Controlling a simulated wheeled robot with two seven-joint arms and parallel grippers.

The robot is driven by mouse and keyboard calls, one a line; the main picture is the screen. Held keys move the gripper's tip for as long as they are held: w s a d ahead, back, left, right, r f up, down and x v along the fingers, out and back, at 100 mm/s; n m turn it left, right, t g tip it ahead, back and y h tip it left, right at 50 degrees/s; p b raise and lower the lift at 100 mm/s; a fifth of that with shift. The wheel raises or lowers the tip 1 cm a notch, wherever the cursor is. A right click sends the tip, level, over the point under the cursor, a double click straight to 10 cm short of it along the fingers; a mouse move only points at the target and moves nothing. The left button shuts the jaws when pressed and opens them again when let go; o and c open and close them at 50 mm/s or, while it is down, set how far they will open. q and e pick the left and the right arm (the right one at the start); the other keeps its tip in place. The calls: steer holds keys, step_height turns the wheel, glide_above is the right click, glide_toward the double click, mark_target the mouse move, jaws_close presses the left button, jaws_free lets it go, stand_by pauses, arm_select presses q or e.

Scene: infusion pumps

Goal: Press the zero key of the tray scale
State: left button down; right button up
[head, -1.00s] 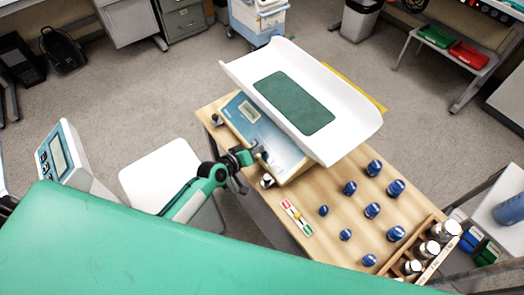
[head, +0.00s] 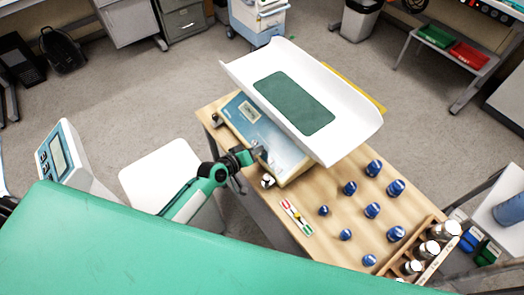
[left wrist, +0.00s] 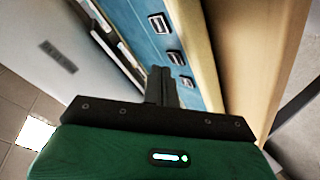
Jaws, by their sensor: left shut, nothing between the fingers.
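The tray scale stands on a wooden table, with a white tray (head: 350,100) and a green mat (head: 293,102) on top. Its sloping blue front panel (head: 240,116) carries a small display (head: 249,112). In the left wrist view the panel (left wrist: 140,25) shows several square keys, among them an upper key (left wrist: 158,23), a middle key (left wrist: 176,58) and a lower key (left wrist: 186,80). Labels are unreadable. My left gripper (head: 264,150) is shut and empty at the panel's near right part. Its fingertips (left wrist: 160,72) appear beside the lower keys; contact cannot be told. My right gripper is out of view.
Several blue-capped weights (head: 372,210) stand on the table's right, near a wooden rack (head: 430,250) of jars. A small coloured strip (head: 296,216) lies near the front edge. A white seat (head: 150,175) and a keypad device (head: 60,155) are at left.

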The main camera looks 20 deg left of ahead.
arm_select(q)
steer(key=shift+f, duration=0.1)
steer(key=shift+w+d+f+b, duration=0.1)
steer(key=shift+w+f+b, duration=0.05)
steer(key=shift+f+b, duration=0.2)
steer(key=shift+w+d+f, duration=0.1)
steer(key=shift+f, duration=0.15)
stand_by(0.8)
steer(key=shift+r, duration=0.15)
steer(key=shift+s+a+r+p, duration=0.2)
steer(key=shift+s+r+p, duration=0.05)
steer(key=shift+r+p, duration=0.25)
stand_by(0.4)
steer(key=r+p, duration=0.1)
steer(key=s+r+p, duration=0.1)
steer(key=r, duration=0.1)
steer(key=a+r+p, duration=0.1)
steer(key=p, duration=0.1)
steer(key=shift+s+a+r, duration=0.1)
steer(key=shift+s+r, duration=0.2)
steer(key=shift+r, duration=0.05)
